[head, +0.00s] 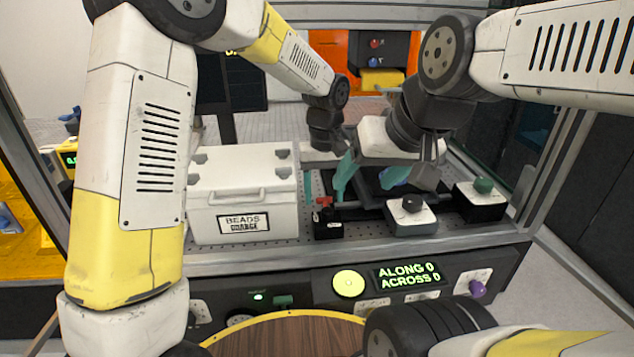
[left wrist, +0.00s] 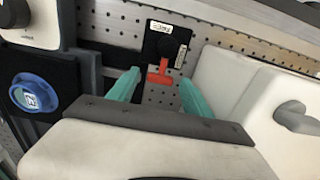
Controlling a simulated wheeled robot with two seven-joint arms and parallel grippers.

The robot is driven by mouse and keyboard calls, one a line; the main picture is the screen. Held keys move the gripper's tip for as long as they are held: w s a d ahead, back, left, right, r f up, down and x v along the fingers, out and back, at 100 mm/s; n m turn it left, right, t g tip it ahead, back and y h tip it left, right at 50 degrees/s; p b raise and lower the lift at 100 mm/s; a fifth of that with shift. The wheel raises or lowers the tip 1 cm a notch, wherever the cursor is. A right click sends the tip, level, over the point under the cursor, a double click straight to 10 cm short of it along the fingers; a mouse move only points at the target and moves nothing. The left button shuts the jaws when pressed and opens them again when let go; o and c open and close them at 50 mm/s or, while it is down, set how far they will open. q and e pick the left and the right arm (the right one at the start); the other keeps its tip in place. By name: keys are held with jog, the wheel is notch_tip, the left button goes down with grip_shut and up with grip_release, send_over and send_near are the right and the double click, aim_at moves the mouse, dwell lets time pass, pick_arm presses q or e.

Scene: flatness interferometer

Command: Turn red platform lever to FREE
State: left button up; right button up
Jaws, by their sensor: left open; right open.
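The red lever (head: 323,202) sits on a small black block (head: 328,228) at the front of the perforated bench. In the left wrist view the red lever (left wrist: 160,75) has a T-shaped end pointing toward my gripper. Its black block (left wrist: 165,45) carries a dark round knob and two small white labels, too small to read surely. My left gripper (left wrist: 160,78) is open, its teal fingers on either side of the lever's end, with gaps visible on both sides.
A white case (head: 243,195) stands close left of the lever block. A black-knobbed box (head: 410,217) and a green-knobbed box (head: 481,200) stand to the right. A blue round part (left wrist: 35,93) lies left in the wrist view. A display (head: 408,274) is on the front panel.

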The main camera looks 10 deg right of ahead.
pick_arm(q)
grip_shut()
jog(key=shift+d+m, duration=0.15)
jog(key=shift+m, duration=0.15)
jog(key=m, duration=0.1)
jog(key=d+m, duration=0.1)
jog(key=m, duration=0.1)
jog(key=shift+s+d, duration=0.15)
jog(key=shift+d, duration=0.05)
jog(key=m, duration=0.1)
jog(key=d+m, duration=0.1)
jog(key=m, duration=0.1)
jog(key=s+m, duration=0.1)
jog(key=m, duration=0.1)
jog(key=shift+d, duration=0.3)
jog(key=m, duration=0.2)
jog(key=s+d+m, duration=0.1)
jog(key=m, duration=0.1)
jog(key=shift+s, duration=0.2)
jog(key=shift+s+d+m, duration=0.1)
jog(key=shift+s+m, duration=0.35)
jog(key=shift+m, duration=0.8)
jog(key=shift+s+d+m, duration=0.1)
jog(key=shift+s+m, duration=0.35)
jog(key=shift+m, duration=0.8)
